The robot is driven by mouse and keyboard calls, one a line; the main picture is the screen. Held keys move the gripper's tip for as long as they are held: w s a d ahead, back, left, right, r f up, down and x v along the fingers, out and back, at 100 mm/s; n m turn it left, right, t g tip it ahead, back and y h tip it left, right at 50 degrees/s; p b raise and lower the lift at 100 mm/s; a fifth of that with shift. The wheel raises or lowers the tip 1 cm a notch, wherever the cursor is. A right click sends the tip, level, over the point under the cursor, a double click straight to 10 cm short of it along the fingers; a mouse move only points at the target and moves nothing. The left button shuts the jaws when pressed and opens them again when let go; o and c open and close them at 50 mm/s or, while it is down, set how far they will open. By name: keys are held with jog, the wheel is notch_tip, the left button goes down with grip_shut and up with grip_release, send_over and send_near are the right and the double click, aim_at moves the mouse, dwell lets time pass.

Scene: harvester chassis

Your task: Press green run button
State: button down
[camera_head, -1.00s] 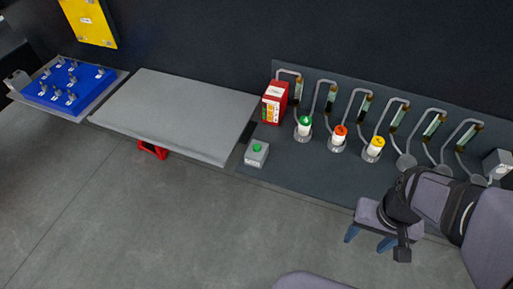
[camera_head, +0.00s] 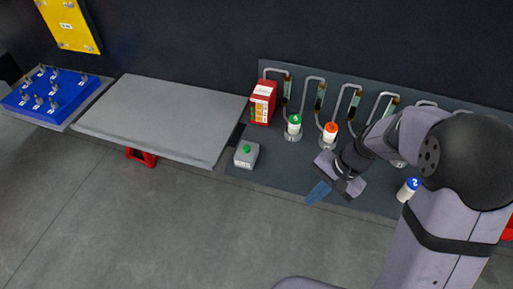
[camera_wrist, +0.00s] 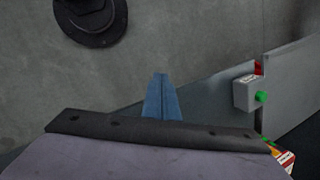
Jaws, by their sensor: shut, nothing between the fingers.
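The green run button (camera_head: 247,149) sits on top of a small grey box (camera_head: 245,158) at the front left of the dark panel. In the wrist view the button (camera_wrist: 261,97) and its box (camera_wrist: 244,93) show at the right, beyond and to the right of my fingertips. My gripper (camera_head: 317,192) is shut and empty, its blue fingers pressed together. In the head view it is to the right of the box and apart from it. The blue fingers also show at the middle of the wrist view (camera_wrist: 160,97).
Bottles with green (camera_head: 294,125) and orange (camera_head: 329,131) caps stand behind, between the button and my arm. A red box (camera_head: 262,103) stands behind the button. A grey table (camera_head: 165,115) is to the left. The panel between gripper and button box looks clear.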

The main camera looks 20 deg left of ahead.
aim_at(250, 148)
jog(key=w+a+r+m+t+y, duration=0.2)
jog(key=w+a+r+m+y, duration=0.3)
jog(key=w+a+r+m, duration=0.5)
jog(key=shift+w+a+r+m+t, duration=0.2)
jog(key=shift+m+t, duration=0.1)
jog(key=shift+m, duration=2.3)
jog(key=shift+a+f, duration=0.1)
jog(key=p+x, duration=0.2)
jog(key=x, duration=1.1)
jog(key=shift+a, duration=0.35)
jog(key=shift+f, duration=0.15)
